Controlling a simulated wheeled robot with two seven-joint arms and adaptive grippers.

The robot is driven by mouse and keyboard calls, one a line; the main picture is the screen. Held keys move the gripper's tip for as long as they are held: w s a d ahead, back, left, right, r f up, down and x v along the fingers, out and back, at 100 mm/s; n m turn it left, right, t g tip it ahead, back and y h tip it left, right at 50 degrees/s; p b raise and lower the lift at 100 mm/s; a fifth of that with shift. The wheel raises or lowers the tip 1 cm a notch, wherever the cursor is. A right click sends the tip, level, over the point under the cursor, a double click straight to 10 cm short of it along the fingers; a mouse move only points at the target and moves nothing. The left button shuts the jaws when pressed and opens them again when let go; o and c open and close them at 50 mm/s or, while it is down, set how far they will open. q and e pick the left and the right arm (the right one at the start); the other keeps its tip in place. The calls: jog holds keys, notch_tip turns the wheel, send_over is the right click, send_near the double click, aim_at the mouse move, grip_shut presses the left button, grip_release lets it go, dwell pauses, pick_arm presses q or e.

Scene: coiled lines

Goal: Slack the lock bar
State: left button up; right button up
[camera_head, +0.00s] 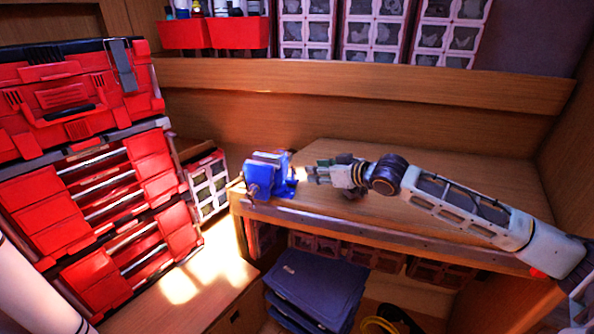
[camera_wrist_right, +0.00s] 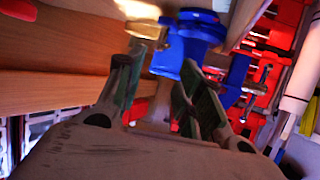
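A blue vise (camera_head: 262,172) is mounted at the left front corner of the wooden workbench. A small metal handle shows at its front, but I cannot tell for sure which part is the lock bar. My right gripper (camera_head: 316,174) is just right of the vise, pointing at it, with a small gap in the head view. In the right wrist view the vise (camera_wrist_right: 198,38) lies beyond the fingertips. The right gripper's fingers (camera_wrist_right: 160,88) stand apart with nothing clearly held between them. My left gripper is out of view.
The wooden workbench (camera_head: 440,190) is clear around my right arm. A large red drawer case (camera_head: 95,165) stands at the left. Blue folded items (camera_head: 315,290) lie below the bench's front edge. Red bins (camera_head: 238,33) and clear-drawer cabinets (camera_head: 372,30) line the back shelf.

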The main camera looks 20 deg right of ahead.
aim_at(295, 170)
jog(key=shift+p+x, duration=0.5)
jog(key=shift+x, duration=4.5)
jog(key=shift+c, duration=0.3)
